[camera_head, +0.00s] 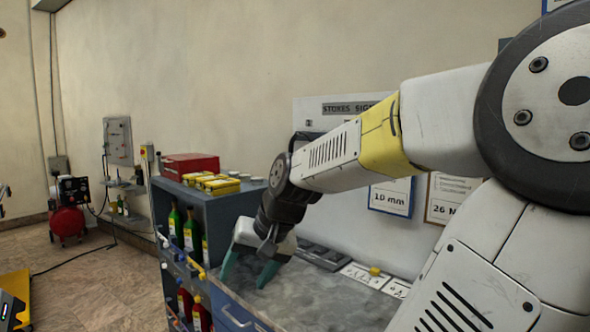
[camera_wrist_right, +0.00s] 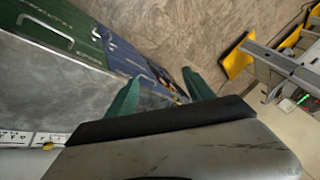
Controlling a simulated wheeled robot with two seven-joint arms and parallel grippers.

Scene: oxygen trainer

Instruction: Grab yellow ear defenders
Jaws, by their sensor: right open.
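I cannot make out ear defenders for certain. A small yellow item (camera_head: 375,271) sits on white labels at the back of the grey worktop, too small to identify. A yellow item also shows at the lower left of the right wrist view (camera_wrist_right: 47,146). My right gripper (camera_head: 247,272) has its teal fingers apart with nothing between them. It hangs near the worktop's left end, beside the bottle shelf and left of the small yellow item. In the right wrist view, its fingers (camera_wrist_right: 160,78) point toward the cabinet front and floor. My left gripper is not in view.
A blue-grey shelf unit (camera_head: 228,201) holds bottles, with yellow boxes (camera_head: 221,186) and a red case (camera_head: 190,166) on top. The grey worktop (camera_head: 330,303) is mostly bare. Blue and green drawers (camera_wrist_right: 62,28) face the floor. A red compressor (camera_head: 67,222) stands far left.

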